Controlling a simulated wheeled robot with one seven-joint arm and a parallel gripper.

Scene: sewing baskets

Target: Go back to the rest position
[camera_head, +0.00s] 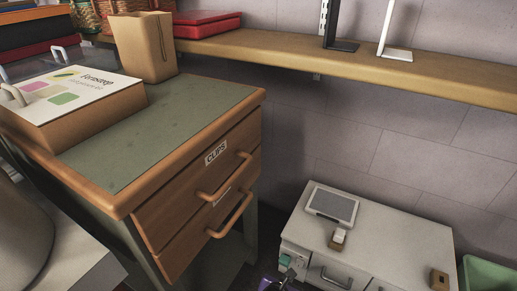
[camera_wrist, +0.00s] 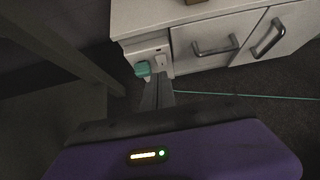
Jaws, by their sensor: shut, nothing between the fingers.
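My gripper (camera_wrist: 158,88) is shut and empty in the wrist view, its grey fingers pressed together ahead of its purple body. The fingertips point at the end of a low white cabinet (camera_wrist: 195,17), near a teal plug (camera_wrist: 143,69) in a socket panel. I cannot tell whether they touch it. In the head view only a small part of my gripper (camera_head: 288,276) shows at the bottom edge, in front of the white cabinet (camera_head: 377,237); the rest of my arm is out of frame.
A wooden drawer unit (camera_head: 185,118) labelled CLIPS stands at the left, with a box (camera_head: 75,110) and a tan holder (camera_head: 144,45) on top. A wooden shelf (camera_head: 350,68) runs along the wall. A green bin (camera_head: 485,272) is at the lower right. A thin green cord (camera_wrist: 255,97) crosses the floor.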

